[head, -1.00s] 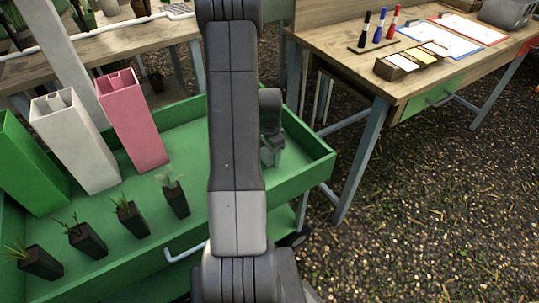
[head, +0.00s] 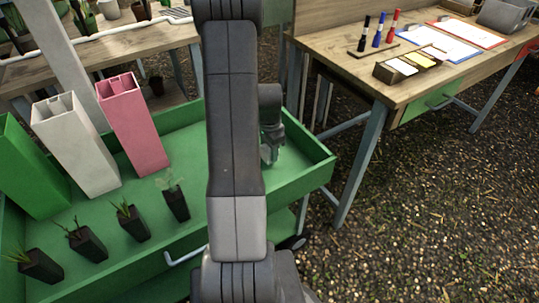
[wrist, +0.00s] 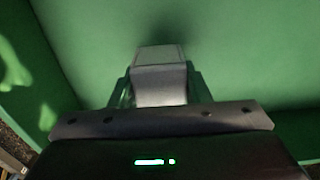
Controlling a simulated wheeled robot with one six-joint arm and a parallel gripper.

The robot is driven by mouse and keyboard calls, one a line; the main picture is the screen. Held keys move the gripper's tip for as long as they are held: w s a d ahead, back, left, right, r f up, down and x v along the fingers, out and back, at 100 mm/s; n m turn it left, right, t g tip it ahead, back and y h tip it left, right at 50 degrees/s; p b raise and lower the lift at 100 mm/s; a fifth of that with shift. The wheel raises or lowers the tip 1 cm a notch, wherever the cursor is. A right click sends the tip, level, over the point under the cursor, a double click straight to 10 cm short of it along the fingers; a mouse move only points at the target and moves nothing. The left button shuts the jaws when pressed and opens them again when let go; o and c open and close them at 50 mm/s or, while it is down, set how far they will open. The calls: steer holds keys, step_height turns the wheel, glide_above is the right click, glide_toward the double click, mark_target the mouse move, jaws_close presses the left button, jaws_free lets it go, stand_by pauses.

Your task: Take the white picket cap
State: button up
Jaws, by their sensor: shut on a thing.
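My gripper (head: 270,154) is low inside the right end of the green tray cart (head: 318,172), partly behind my arm in the head view. In the wrist view my gripper (wrist: 161,88) is shut on a small pale grey-white block, the white picket cap (wrist: 159,56). The cap sits between the two fingers, with the green tray surface behind it. I cannot tell whether it touches the tray floor. In the head view the cap is too small and hidden to make out clearly.
Green (head: 28,172), white (head: 76,148) and pink (head: 134,125) upright hollow posts stand in the tray's left part. Several small black plant pots (head: 88,243) line its front. Tray walls rise close around my gripper. A wooden desk (head: 420,85) stands to the right.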

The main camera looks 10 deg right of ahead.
step_height(320, 180, up, 8)
steer(key=shift+r+p, duration=0.1)
steer(key=shift+p, duration=0.75)
steer(key=shift+r+p, duration=1.05)
steer(key=shift+r, duration=0.3)
steer(key=shift+f, duration=0.1)
